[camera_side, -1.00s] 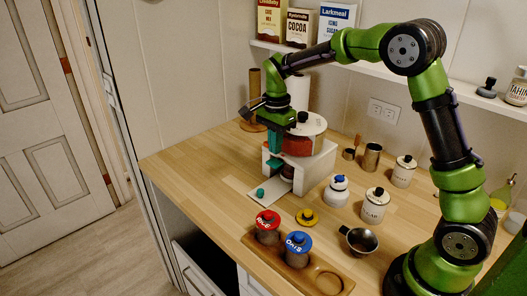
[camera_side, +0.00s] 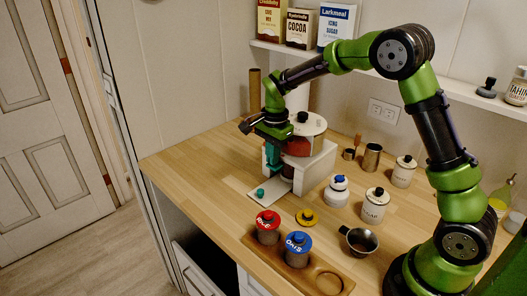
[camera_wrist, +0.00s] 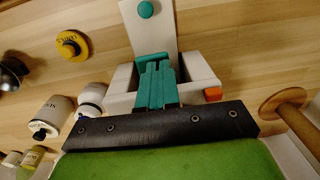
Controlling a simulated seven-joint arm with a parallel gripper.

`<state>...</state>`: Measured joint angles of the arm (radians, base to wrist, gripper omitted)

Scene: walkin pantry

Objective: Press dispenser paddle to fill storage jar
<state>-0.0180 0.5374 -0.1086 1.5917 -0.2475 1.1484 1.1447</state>
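The white dispenser (camera_side: 318,165) stands on the wooden counter, with a rounded white top, a black knob and a reddish middle. It also shows in the wrist view (camera_wrist: 205,62). My gripper (camera_side: 272,166) points down at its front-left side; its teal fingers (camera_wrist: 158,85) look close together with nothing visible between them. The paddle is hard to tell apart from the teal fingers, so contact cannot be told. A white plate (camera_side: 255,186) with a small teal knob (camera_side: 260,193) reaches out in front.
Red-lidded (camera_side: 268,222) and blue-lidded (camera_side: 298,243) jars stand in a wooden rack (camera_side: 345,278). A yellow lid (camera_side: 307,217), a metal scoop (camera_side: 360,240) and white canisters (camera_side: 375,208) are to the right. A wooden post (camera_side: 255,90) stands behind my gripper. The left counter is clear.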

